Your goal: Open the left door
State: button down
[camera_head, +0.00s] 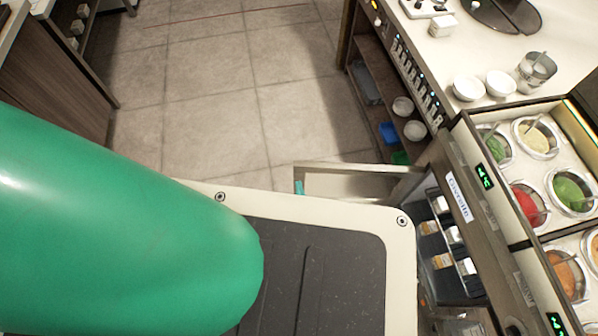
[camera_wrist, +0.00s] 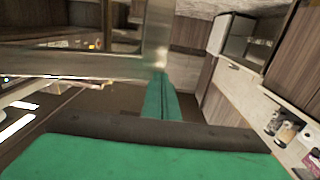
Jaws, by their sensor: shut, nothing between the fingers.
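The left door (camera_head: 350,184), a pale-framed panel, stands swung out from the sauce counter's cabinet (camera_head: 445,245), roughly square to its front. The cabinet is open there, with small containers on shelves inside. My gripper (camera_head: 299,187) shows only as a small teal tip at the door's free end; my green arm and base hide the rest. In the wrist view, my gripper (camera_wrist: 160,92) is shut and empty, with its fingers beside the corner of the door's metal frame (camera_wrist: 95,64). I cannot tell whether they touch it.
Sauce wells (camera_head: 533,138) with ladles sit in the counter top at the right. A counter with white bowls (camera_head: 468,88) and shelves below stands farther back. A wooden cabinet (camera_head: 62,85) is at the left. Tiled floor (camera_head: 215,95) is clear beyond the door.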

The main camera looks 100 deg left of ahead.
jog(key=shift+d, duration=0.1)
jog(key=s+d+v, duration=0.1)
jog(key=s+v, duration=0.2)
jog(key=v, duration=1)
jog(key=shift+d, duration=0.25)
jog(key=shift+w+r, duration=0.1)
jog(key=shift+w, duration=0.05)
jog(key=w+d+r+m+t+h, duration=0.3)
jog(key=w+d+r+m+t, duration=0.8)
jog(key=w+d+r+t, duration=0.45)
jog(key=w+d+r+m+t+h, duration=0.2)
jog(key=d+r+m+t+h, duration=0.3)
jog(key=d+r+m+h, duration=0.5)
jog(key=d+r+h, duration=0.4)
jog(key=d+r, duration=0.1)
jog(key=d, duration=0.1)
jog(key=shift+d+m, duration=0.25)
jog(key=shift+m, duration=0.05)
